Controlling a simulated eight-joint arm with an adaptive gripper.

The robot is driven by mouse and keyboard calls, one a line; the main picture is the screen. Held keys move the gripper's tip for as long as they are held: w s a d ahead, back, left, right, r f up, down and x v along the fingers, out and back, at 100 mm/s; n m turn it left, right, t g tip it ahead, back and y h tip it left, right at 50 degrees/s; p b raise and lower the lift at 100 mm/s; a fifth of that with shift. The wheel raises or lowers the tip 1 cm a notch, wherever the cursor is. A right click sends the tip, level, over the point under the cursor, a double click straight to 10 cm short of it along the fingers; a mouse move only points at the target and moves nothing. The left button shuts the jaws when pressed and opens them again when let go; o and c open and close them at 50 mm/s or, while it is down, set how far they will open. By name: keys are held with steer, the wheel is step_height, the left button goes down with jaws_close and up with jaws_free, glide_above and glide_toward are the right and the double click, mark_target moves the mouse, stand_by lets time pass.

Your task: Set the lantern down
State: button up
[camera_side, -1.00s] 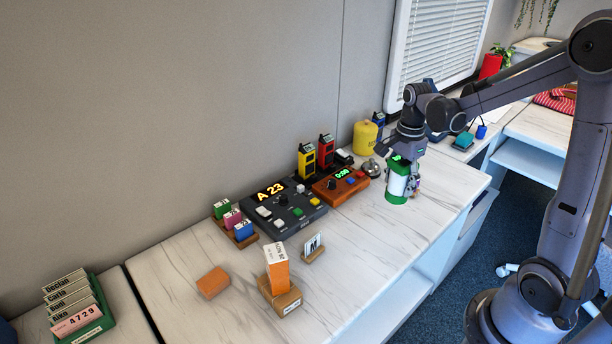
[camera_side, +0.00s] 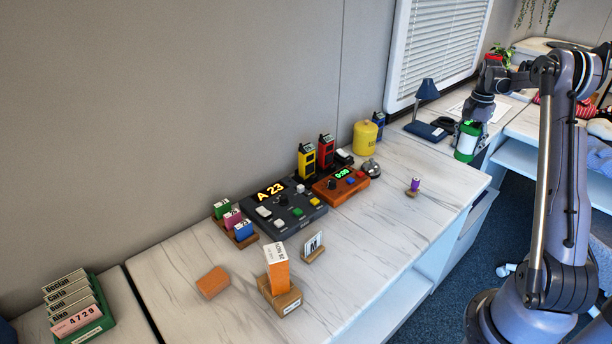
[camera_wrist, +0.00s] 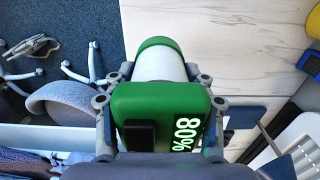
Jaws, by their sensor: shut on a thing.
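The lantern (camera_side: 466,141) has green ends and a white middle. In the side view it is upright in my gripper (camera_side: 470,124), at the far right part of the counter, beside a blue desk lamp. In the wrist view the lantern (camera_wrist: 158,85) fills the middle, with "80%" on its green end. The fingers of my gripper (camera_wrist: 158,88) are shut on it from both sides. I cannot tell whether its base touches the counter.
The blue desk lamp (camera_side: 427,105) stands left of the lantern. A yellow canister (camera_side: 365,138), a bell (camera_side: 371,168) and a small purple item (camera_side: 414,186) are farther left. The front middle counter (camera_side: 400,225) is clear. A grey chair (camera_wrist: 62,105) is beyond the counter edge in the wrist view.

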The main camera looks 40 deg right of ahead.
steer(key=shift+w+d+f, duration=0.15)
steer(key=shift+f, duration=0.05)
steer(key=shift+w+a+f, duration=0.4)
steer(key=shift+w+f, duration=1.4)
steer(key=shift+w+a+f, duration=0.45)
steer(key=shift+w+f, duration=1.3)
steer(key=shift+w, duration=0.05)
steer(key=shift+w+a+f, duration=0.4)
steer(key=shift+w+f, duration=1.4)
steer(key=shift+f, duration=0.1)
steer(key=o, duration=1.5)
steer(key=shift+c, duration=0.2)
